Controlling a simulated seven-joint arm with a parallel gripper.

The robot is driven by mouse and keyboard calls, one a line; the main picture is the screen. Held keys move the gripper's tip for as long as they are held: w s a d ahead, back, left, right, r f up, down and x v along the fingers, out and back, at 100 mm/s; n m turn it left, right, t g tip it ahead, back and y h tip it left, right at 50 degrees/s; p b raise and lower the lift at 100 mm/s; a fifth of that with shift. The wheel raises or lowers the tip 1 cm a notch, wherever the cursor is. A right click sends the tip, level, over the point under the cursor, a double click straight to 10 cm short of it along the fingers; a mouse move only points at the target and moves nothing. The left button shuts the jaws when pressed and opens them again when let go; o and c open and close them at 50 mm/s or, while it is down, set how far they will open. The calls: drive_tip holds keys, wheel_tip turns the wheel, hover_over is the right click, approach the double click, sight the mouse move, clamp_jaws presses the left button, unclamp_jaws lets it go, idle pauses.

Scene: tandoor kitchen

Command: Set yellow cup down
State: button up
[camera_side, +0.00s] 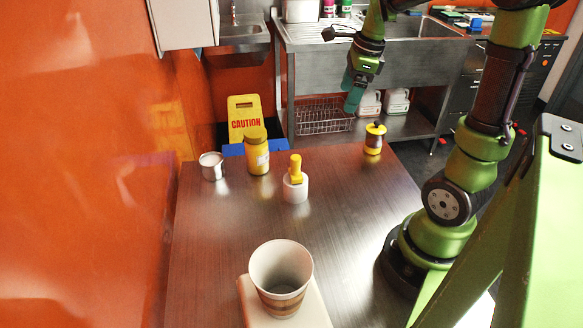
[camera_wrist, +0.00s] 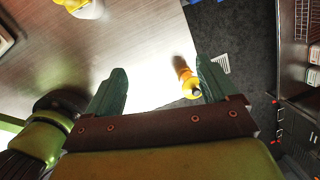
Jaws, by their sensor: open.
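A small yellow cup-like object (camera_side: 374,138) with a dark band stands upright near the table's back right edge; I cannot tell surely that it is the task's yellow cup. It also shows in the wrist view (camera_wrist: 187,80), close to the right finger and beyond the fingertips. My gripper (camera_side: 352,97) is open and empty, above the back edge of the table and up and left of that object in the side view. In the wrist view my gripper's two green fingers (camera_wrist: 162,76) stand wide apart, with bright tabletop between them.
On the table (camera_side: 345,215) stand a metal cup (camera_side: 212,166), a yellow jar (camera_side: 258,158), a white holder with a yellow top (camera_side: 295,187) and a large paper cup (camera_side: 281,280) on a white block. A steel sink unit (camera_side: 400,66) is behind. The table's middle is clear.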

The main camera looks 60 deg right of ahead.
drive_tip(key=s+a+r+n+t+y, duration=0.1)
drive_tip(key=s+a+r+n+t, duration=0.1)
drive_tip(key=a+n, duration=0.9)
drive_tip(key=s+a+r+n+t, duration=0.2)
drive_tip(key=s+a+n, duration=0.1)
drive_tip(key=a+n, duration=0.8)
drive_tip(key=n, duration=0.3)
drive_tip(key=shift+s+a+r+n+t+y, duration=0.2)
drive_tip(key=shift+a+r+n+t+y, duration=0.1)
drive_tip(key=shift+a+y, duration=0.1)
